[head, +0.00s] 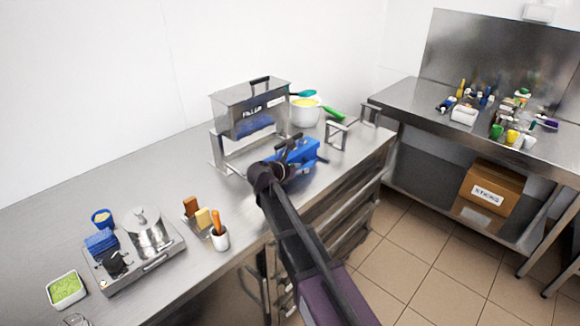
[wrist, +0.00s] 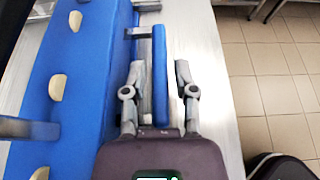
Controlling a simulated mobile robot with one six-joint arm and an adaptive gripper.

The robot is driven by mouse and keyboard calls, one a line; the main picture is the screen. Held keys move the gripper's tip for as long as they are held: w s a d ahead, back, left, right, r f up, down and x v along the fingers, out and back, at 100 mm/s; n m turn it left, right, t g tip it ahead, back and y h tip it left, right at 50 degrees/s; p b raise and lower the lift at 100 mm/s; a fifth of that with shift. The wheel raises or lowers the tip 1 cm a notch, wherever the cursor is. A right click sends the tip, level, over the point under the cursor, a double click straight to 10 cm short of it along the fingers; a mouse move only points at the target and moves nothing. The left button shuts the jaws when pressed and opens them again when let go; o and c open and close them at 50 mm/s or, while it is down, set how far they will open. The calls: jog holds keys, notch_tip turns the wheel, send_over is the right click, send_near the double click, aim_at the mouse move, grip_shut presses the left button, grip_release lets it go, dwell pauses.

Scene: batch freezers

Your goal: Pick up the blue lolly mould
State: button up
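The blue lolly mould (head: 304,151) stands on the steel counter in front of the filler. In the wrist view its blue body (wrist: 97,95) fills the left side, with several pale stick-like tabs on it. A blue handle bar (wrist: 160,62) stands off its side on a metal bracket. My gripper (wrist: 160,72) is open, with one finger on each side of the bar and gaps showing. In the head view my gripper (head: 284,160) is at the mould's near side, and its fingers are partly hidden by the arm.
The steel filler (head: 250,108) stands behind the mould. A white pot (head: 305,112) with yellow contents is beyond. Metal brackets (head: 337,130) stand to the right. A hotplate with a steel pot (head: 146,228) and a white cup (head: 220,239) are at left.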

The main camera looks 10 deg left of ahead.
dwell(0.5)
grip_shut()
jog(key=shift+r, duration=0.2)
notch_tip(320, 180, up, 10)
jog(key=p, duration=1)
jog(key=shift+f, duration=0.2)
dwell(0.6)
